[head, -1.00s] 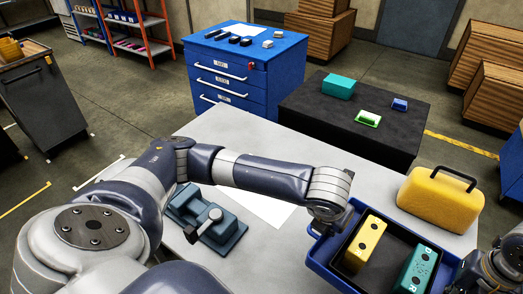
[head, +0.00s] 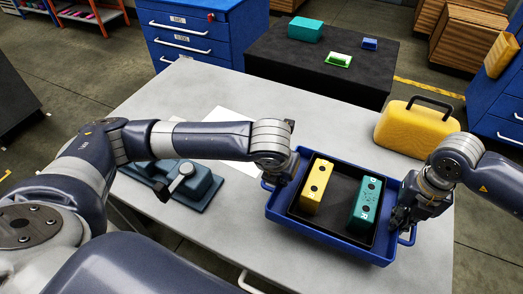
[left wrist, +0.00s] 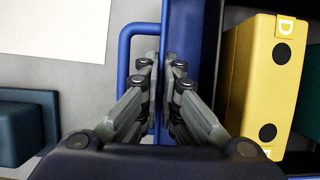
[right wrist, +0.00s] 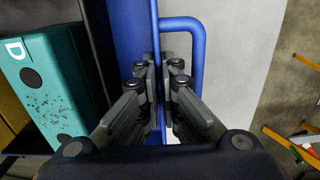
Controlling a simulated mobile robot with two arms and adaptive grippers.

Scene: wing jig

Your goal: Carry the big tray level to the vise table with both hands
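The big tray (head: 283,217) is blue with a black inner lining. It is at the right half of the pale grey table in the head view and looks level; I cannot tell if it touches the table. It holds a yellow block (head: 317,187) and a teal block (head: 366,203). My left gripper (left wrist: 160,85) has its fingers close together on the tray's left wall, at the blue side handle (left wrist: 125,75). My right gripper (right wrist: 159,80) is likewise closed on the right wall, at the other handle (right wrist: 203,50). A dark teal vise-like device (head: 200,182) sits left of the tray.
A yellow case (head: 405,135) with a black handle stands on the grey table (head: 130,105) behind the tray. A white sheet (head: 228,118) lies behind my left arm. A low black table (head: 300,75) with small items and a blue drawer cabinet (head: 190,40) stand beyond.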

